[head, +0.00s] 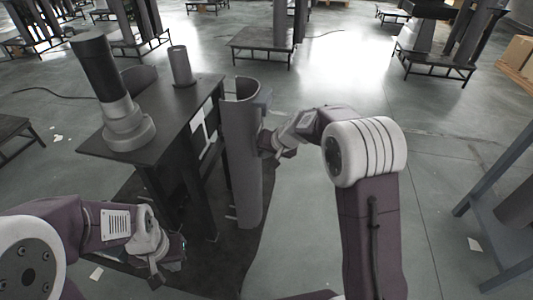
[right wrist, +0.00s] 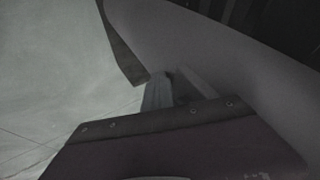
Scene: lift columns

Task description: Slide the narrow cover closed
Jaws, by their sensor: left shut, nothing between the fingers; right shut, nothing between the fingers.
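A tall curved grey cover (head: 241,165), like a half tube, stands upright at the right side of the black table; I take it to be the narrow cover. In the right wrist view its curved surface (right wrist: 215,45) fills the upper right. My right gripper (head: 266,146) is shut, with nothing in it, close beside the cover's right side. Its fingertips (right wrist: 165,82) show against or very near the cover; I cannot tell if they touch. My left gripper (head: 158,272) is shut and empty at the lower left, well away from the cover.
The black table (head: 180,110) carries a column with a stepped grey base (head: 128,128) and a small grey cylinder (head: 181,66). A grey-blue frame (head: 497,165) stands at the far right. The floor right of my right arm is mostly clear.

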